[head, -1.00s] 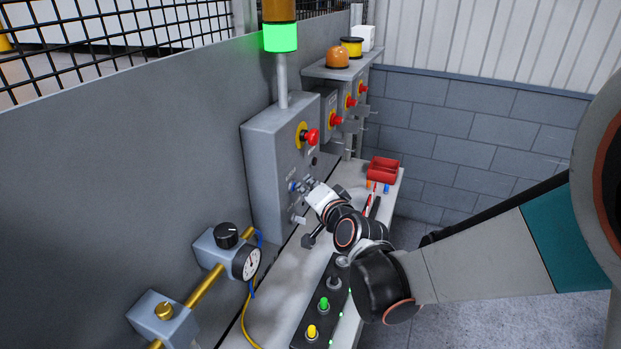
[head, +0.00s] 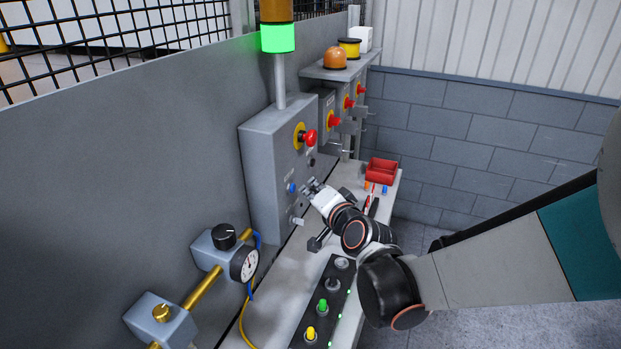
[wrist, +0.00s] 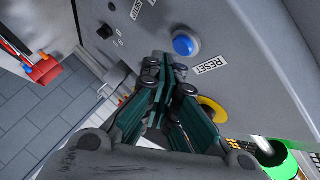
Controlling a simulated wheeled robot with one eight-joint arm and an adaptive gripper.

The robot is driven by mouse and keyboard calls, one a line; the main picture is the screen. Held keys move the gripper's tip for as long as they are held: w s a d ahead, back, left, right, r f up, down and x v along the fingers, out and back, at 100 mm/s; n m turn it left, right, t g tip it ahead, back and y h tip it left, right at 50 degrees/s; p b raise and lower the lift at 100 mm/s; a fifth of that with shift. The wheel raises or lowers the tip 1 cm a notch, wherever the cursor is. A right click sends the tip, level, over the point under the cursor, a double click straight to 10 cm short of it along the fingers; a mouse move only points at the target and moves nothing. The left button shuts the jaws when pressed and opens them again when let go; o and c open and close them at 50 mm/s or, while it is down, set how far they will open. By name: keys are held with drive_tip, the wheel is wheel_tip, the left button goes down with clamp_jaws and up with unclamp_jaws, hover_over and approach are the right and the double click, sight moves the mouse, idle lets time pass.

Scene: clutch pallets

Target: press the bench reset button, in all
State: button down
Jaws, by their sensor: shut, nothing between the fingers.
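The blue reset button (head: 291,187) sits on the front of the grey control box (head: 262,175). In the wrist view the blue button (wrist: 186,45) shows whole, with a RESET label (wrist: 210,65) beside it. My gripper (head: 309,187) is just right of the button in the head view, close to the box front, with a small gap between. In the wrist view my gripper (wrist: 165,68) has its fingers together and empty, with the tips beside the button in the picture and not covering it.
A red emergency stop (head: 309,137) on a yellow ring is above the button. The stack light (head: 278,38) glows green. Below are a button panel (head: 318,318), a gauge (head: 244,263) and brass pipework. A red bin (head: 381,171) stands on the bench's far end.

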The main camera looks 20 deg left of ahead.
drive_tip(key=shift+d, duration=0.1)
drive_tip(key=d, duration=0.4)
drive_tip(key=shift+s+d+b, duration=0.2)
drive_tip(key=shift+d+b, duration=0.1)
drive_tip(key=shift+d, duration=0.1)
idle(0.6)
